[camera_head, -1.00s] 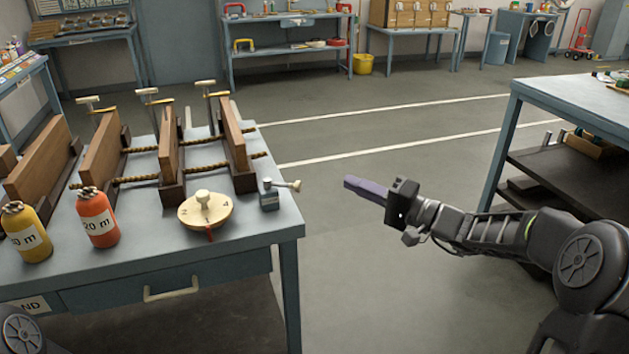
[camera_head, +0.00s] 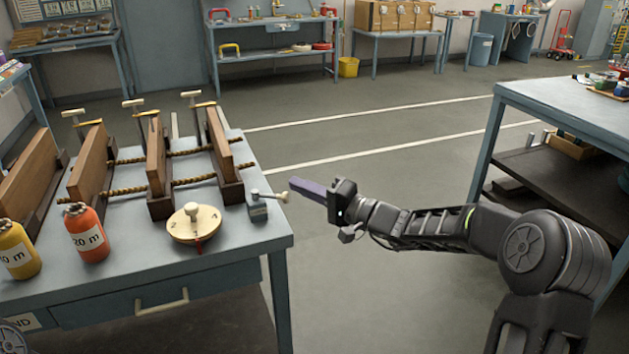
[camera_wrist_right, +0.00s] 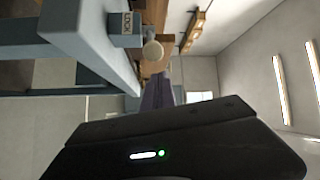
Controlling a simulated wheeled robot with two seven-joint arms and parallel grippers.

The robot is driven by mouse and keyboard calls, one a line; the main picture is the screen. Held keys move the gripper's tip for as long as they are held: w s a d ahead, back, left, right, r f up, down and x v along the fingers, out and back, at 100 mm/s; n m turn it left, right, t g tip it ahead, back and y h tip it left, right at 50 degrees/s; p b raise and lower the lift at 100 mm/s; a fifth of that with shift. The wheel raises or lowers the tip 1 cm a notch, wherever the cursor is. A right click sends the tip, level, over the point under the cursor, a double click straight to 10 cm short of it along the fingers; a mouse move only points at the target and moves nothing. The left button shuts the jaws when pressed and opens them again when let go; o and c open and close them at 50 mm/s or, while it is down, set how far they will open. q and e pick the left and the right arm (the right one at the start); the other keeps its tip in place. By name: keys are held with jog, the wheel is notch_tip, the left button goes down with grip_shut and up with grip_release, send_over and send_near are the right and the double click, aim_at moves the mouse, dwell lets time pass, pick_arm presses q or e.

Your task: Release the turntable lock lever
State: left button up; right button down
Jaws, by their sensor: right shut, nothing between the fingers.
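The turntable (camera_head: 208,226) is a round cream disc with numbers and a central knob, near the right front of the blue-grey table. The lock lever (camera_head: 268,196) sticks out to the right from a small grey block (camera_head: 258,209) beside it, with a round cream knob at its end. In the right wrist view the knob (camera_wrist_right: 153,50) and the labelled block (camera_wrist_right: 126,28) show. My right gripper (camera_head: 294,183) is shut and empty, its purple fingers just right of the knob and seemingly apart from it. My left gripper is not in view.
Wooden boards (camera_head: 158,157) with twisted ropes stand on the table behind the turntable. An orange bottle (camera_head: 86,233) and a yellow bottle (camera_head: 17,249) stand at left. The floor right of the table is clear up to another bench (camera_head: 560,110).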

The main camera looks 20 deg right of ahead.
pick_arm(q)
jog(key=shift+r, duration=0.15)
pick_arm(e)
jog(key=shift+s+a+f, duration=0.2)
jog(key=shift+s+a, duration=0.2)
jog(key=shift+s, duration=0.4)
